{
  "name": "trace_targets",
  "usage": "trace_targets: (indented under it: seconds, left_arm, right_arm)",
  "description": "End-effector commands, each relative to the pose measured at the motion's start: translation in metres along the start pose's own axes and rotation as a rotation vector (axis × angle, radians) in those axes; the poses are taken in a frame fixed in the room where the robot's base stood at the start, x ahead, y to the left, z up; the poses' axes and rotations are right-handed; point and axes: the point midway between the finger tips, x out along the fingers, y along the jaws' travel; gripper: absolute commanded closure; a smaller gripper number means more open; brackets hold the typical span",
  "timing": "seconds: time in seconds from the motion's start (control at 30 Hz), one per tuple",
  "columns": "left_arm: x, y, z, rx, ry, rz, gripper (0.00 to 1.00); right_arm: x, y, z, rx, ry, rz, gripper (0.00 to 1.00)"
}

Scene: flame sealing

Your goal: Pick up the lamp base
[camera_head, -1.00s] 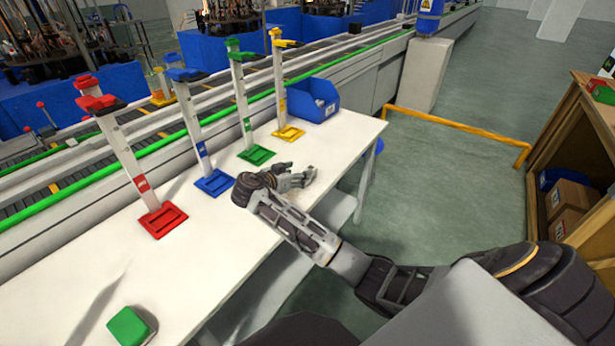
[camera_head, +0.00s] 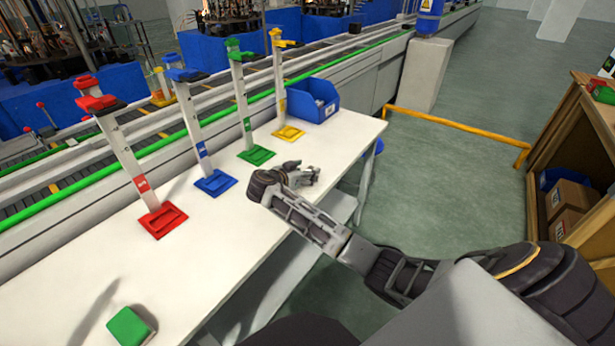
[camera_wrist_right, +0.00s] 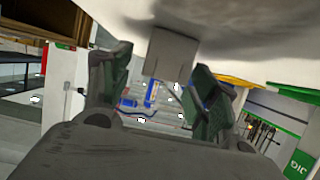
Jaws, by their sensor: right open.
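No piece can be clearly singled out as the lamp base. Tall white stands rise from coloured bases on the white table: a red base (camera_head: 163,221), a blue base (camera_head: 215,184), a green base (camera_head: 257,156) and a yellow base (camera_head: 288,133). My right gripper (camera_head: 304,175) is open over the table's right edge, right of the green base and apart from all the stands. Its two spread fingers show in the right wrist view (camera_wrist_right: 163,88), with a pale grey block-like shape (camera_wrist_right: 172,52) behind the gap. My left gripper is out of view.
A blue bin (camera_head: 314,100) stands at the table's far end. A green block (camera_head: 128,327) lies at the near left. A conveyor with a green rail (camera_head: 120,156) runs behind the table. A yellow floor rail (camera_head: 460,126) and wooden shelf (camera_head: 565,130) are at right.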

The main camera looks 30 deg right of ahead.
Motion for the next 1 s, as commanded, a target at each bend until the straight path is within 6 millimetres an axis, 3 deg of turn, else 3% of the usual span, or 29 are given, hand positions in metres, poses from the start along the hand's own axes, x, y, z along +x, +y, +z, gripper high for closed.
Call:
trace_targets:
  seconds: [0.57, 1.0]
  left_arm:
    - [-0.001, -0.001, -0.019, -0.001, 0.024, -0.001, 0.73]
    - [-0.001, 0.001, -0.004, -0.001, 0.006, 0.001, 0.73]
  right_arm:
    - [0.006, 0.000, 0.000, 0.000, -0.001, -0.001, 0.39]
    - [0.006, 0.000, 0.000, 0.000, -0.001, -0.001, 0.93]
